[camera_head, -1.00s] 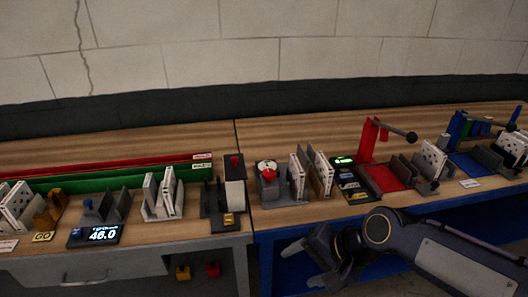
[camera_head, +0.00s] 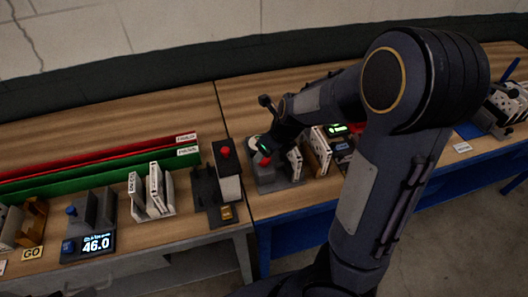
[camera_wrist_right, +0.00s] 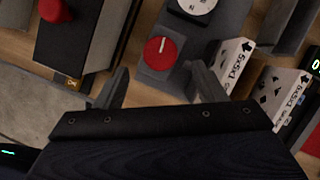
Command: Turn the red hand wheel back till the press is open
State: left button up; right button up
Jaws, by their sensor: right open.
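The red hand wheel (camera_wrist_right: 160,52), a round knob with a white mark, sits on the grey press (camera_wrist_right: 155,76). In the head view the red wheel (camera_head: 265,161) is partly hidden by my right gripper (camera_head: 266,148), which is over the grey press (camera_head: 283,182). In the wrist view my right gripper (camera_wrist_right: 158,82) is open, one finger to each side of the wheel's line. The wheel shows beyond the fingertips, and I see no contact. A white dial (camera_wrist_right: 194,4) is on the same press. How far the press is open cannot be told. My left gripper is not in view.
White printed filter boxes (camera_wrist_right: 232,62) stand close to the right finger. A dark fixture with a red button (camera_head: 225,152) and pale block stands left of the press. Green (camera_head: 100,172) and red rails lie further left. My right arm hides much of the right table.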

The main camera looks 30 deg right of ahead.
aim_at(265, 159)
jog(key=shift+x, duration=2.65)
jog(key=shift+c, duration=0.3)
jog(key=c, duration=0.9)
